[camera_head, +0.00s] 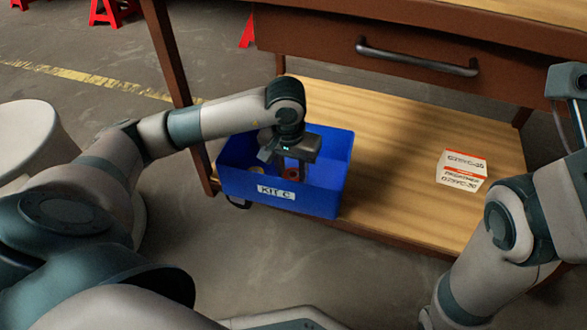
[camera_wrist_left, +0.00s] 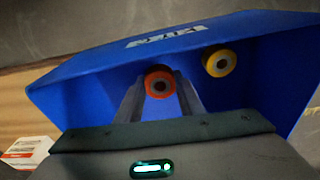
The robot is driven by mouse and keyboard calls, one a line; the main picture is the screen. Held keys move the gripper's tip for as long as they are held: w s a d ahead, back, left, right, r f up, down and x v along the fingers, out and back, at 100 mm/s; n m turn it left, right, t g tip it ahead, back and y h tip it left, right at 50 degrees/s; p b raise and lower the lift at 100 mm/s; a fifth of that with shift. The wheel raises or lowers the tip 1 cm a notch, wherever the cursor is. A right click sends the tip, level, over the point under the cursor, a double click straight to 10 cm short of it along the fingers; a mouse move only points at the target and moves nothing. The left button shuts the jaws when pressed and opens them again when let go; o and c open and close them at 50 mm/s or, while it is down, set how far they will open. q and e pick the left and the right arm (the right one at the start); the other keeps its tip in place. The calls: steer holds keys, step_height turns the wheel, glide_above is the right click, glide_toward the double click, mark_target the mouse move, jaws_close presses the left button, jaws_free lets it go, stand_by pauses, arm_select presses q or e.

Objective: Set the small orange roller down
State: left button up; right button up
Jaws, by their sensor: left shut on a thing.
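The orange roller (camera_wrist_left: 159,82) is between the fingertips of my left gripper (camera_wrist_left: 160,95) in the left wrist view, its round end with a dark centre facing the camera. The gripper is shut on it. In the head view my left gripper (camera_head: 291,172) points down inside the blue bin (camera_head: 325,190), with a small patch of the orange roller (camera_head: 291,174) showing. Whether the roller touches the bin floor is hidden. My right arm is at the right of the head view, but its fingers are out of sight.
A yellow-rimmed roller (camera_wrist_left: 221,63) is in the bin beside the orange one. The bin, labelled KIT C, sits at the left of the wooden shelf (camera_head: 395,150). A white-and-orange box (camera_head: 462,170) stands further right, with bare shelf between. A drawer desk (camera_head: 400,45) is above.

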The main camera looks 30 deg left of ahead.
arm_select(q)
steer(key=shift+s+f, duration=0.1)
steer(key=shift+f, duration=0.55)
steer(key=shift+f+b, duration=0.3)
steer(key=shift+b, duration=0.2)
steer(key=shift+f, duration=0.25)
steer(key=o, duration=1.2)
steer(key=shift+o, duration=0.2)
